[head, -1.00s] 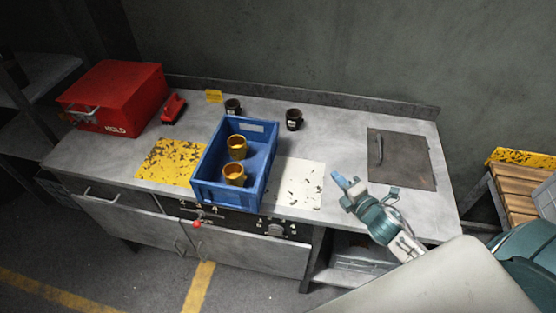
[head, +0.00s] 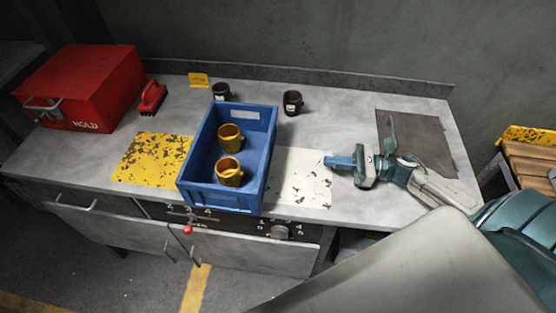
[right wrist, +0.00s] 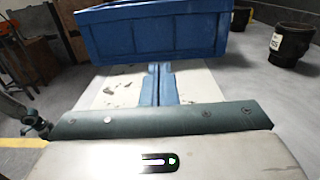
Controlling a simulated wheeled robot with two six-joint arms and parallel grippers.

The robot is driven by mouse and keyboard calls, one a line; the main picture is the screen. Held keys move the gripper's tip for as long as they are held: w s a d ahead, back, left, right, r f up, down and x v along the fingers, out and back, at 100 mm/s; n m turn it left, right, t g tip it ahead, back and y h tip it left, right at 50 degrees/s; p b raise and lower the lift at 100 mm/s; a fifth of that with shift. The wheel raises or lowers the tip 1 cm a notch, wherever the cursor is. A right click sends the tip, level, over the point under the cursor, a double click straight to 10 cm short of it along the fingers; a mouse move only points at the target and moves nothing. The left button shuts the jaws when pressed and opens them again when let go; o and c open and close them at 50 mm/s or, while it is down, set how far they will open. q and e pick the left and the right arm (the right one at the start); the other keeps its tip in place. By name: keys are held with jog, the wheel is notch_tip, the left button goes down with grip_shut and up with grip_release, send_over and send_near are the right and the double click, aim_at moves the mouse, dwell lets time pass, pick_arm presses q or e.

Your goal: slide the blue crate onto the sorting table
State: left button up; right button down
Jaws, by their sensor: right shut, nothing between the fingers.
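The blue crate (head: 262,165) stands upright on the grey workbench top, between a yellow worn patch and a white worn patch. Its near end reaches the bench's front edge. Two golden cups (head: 230,136) (head: 229,172) stand inside it. My right gripper (head: 332,161) is shut and empty, low over the right part of the white patch, pointing left at the crate's right side with a gap between. In the right wrist view the blue fingers (right wrist: 161,72) point at the crate wall (right wrist: 150,38). My left gripper is out of view. I cannot tell which surface is the sorting table.
Two dark cups (head: 221,91) (head: 292,103) stand behind the crate. A red box (head: 80,85) and a red brush-like object (head: 152,97) are at the left. A dark plate with a handle (head: 420,142) lies at the right. The yellow patch (head: 150,160) is clear.

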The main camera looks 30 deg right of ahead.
jog(key=shift+f, duration=0.45)
jog(key=shift+w+a+r, duration=0.1)
jog(key=shift+w+a, duration=0.2)
jog(key=p, duration=0.6)
send_near(271, 156)
jog(key=x, duration=0.5)
jog(key=shift+s+a+r, duration=0.1)
jog(key=shift+a+r, duration=0.05)
jog(key=shift+r, duration=0.25)
jog(key=shift+w+a+f+p, duration=0.1)
jog(key=shift+w+a+p, duration=0.3)
jog(key=shift+a, duration=0.15)
jog(key=shift+w+a+f, duration=0.1)
jog(key=shift+a+f, duration=0.05)
jog(key=shift+a, duration=0.05)
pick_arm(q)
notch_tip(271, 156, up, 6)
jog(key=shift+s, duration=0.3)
